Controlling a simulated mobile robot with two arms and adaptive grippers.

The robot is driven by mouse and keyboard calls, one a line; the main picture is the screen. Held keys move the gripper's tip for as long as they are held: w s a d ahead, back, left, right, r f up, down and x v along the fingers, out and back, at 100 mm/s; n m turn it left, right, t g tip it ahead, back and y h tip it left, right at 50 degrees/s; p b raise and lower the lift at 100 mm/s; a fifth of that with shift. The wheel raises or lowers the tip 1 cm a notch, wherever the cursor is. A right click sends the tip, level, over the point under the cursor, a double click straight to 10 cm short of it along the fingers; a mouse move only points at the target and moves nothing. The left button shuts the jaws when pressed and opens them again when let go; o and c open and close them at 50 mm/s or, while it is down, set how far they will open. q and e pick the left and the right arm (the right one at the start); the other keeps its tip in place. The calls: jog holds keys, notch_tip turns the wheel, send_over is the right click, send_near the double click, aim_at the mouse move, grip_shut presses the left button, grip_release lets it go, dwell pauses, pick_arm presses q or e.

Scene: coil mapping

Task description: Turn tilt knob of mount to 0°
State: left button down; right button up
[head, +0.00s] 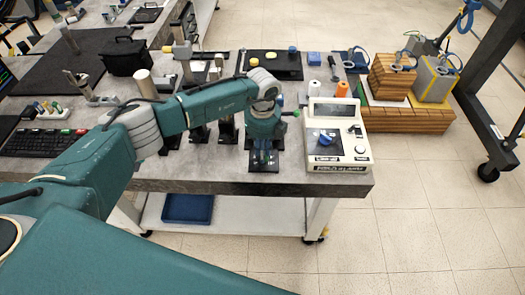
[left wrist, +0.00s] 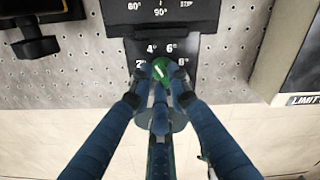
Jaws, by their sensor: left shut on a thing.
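My left gripper (head: 263,155) points down over the mount (head: 264,191) at the front edge of the grey bench. In the left wrist view, my left gripper (left wrist: 161,86) is shut on a green knob (left wrist: 161,69), with a blue finger on either side. The knob has a short white mark. Labels 4° and 6° show above it, and partly covered numbers show at its left and right. A black panel (left wrist: 190,15) above carries 60°, 90° and STEP. The fingers hide the lower part of the dial. My right gripper is not in view.
A cream instrument box (head: 338,150) with a blue knob stands close to the right of the mount. Other dark mounts (head: 227,130) stand to its left. A keyboard (head: 38,142) lies at far left.

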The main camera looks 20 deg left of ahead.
pick_arm(q)
jog(key=n, duration=0.3)
jog(key=n+p, duration=0.1)
jog(key=n, duration=0.2)
jog(key=shift+w+d+r, duration=0.1)
jog(key=shift+r, duration=0.1)
jog(key=n+p, duration=0.2)
jog(key=n, duration=0.4)
jog(key=n+p, duration=0.1)
jog(key=n, duration=0.2)
jog(key=shift+d+p, duration=0.15)
jog(key=shift+p, duration=0.15)
jog(key=shift+w+n+p, duration=0.1)
jog(key=shift+n+p, duration=1.1)
jog(key=shift+n, duration=0.9)
jog(key=c, duration=1.6)
grip_release()
jog(key=shift+c, duration=0.2)
jog(key=shift+f, duration=0.1)
